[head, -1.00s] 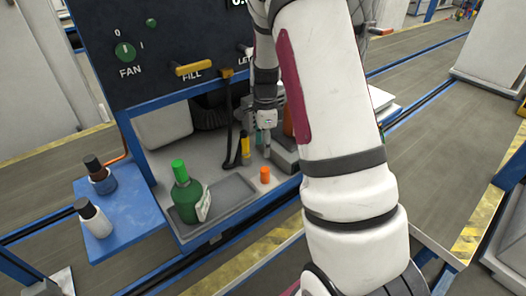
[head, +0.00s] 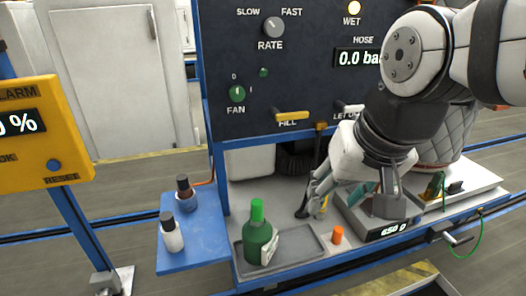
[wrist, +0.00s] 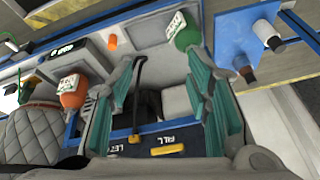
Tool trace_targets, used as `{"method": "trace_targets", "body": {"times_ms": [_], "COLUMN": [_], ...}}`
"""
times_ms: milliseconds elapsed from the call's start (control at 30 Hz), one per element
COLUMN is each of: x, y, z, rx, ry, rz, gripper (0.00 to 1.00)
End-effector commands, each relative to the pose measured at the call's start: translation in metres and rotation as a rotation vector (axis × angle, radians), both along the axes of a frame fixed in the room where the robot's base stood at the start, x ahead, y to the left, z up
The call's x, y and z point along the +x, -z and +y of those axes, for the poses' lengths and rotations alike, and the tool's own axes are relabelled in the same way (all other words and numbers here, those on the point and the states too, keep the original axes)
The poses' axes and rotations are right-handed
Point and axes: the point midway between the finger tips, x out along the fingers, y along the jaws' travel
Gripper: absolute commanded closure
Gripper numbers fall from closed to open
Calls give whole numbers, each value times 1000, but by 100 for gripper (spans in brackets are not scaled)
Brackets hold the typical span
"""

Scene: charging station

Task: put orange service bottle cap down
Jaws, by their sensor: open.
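A green-capped green bottle (head: 257,238) stands in the tray (head: 308,247). Two small bottles (head: 172,236) (head: 185,192) stand on the blue side shelf (head: 203,248). The scale (head: 388,231) is right of the cap. A black hose hangs behind, below the panel (head: 300,95).

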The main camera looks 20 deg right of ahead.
Motion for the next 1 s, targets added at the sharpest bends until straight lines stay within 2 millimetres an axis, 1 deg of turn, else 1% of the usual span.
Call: {"method": "trace_targets", "body": {"times_ms": [33, 100, 200, 267, 1000], "x": [-12, -25, -36, -40, -41], "y": [-2, -2, -2, -2, -2], "z": [4, 7, 10, 10, 11], "rx": [-30, -68, -106, -118, -125], "ry": [-63, -137, -206, -229, -241], "rz": [-22, -41, -56, -62, -63], "gripper": [55, 55, 55, 55, 55]}}
